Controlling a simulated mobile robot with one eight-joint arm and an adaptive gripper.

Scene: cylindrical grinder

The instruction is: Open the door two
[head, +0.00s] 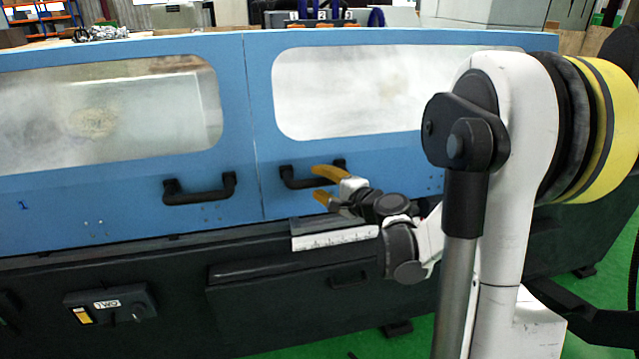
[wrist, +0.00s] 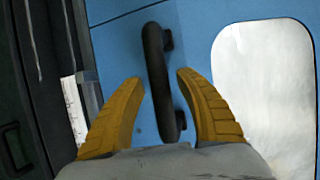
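The right-hand blue door (head: 420,155) of the grinder has a large window and a black bar handle (head: 303,180) at its lower left. The door stands shut, its left edge meeting the left door at a vertical seam. My gripper (head: 322,184), with yellow fingers, is at this handle and partly covers it in the head view. In the wrist view, my gripper (wrist: 157,78) is open, with the handle (wrist: 160,85) running between its two fingers. Visible gaps separate the handle from both fingers in that view. How deep the fingers reach around the bar is unclear.
The left blue door (head: 110,200), marked 1, has its own black handle (head: 200,190). Below are the dark machine base (head: 250,310), a white ruler-like strip (head: 335,239) and a small control box (head: 112,303). Green floor (head: 300,348) shows in front.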

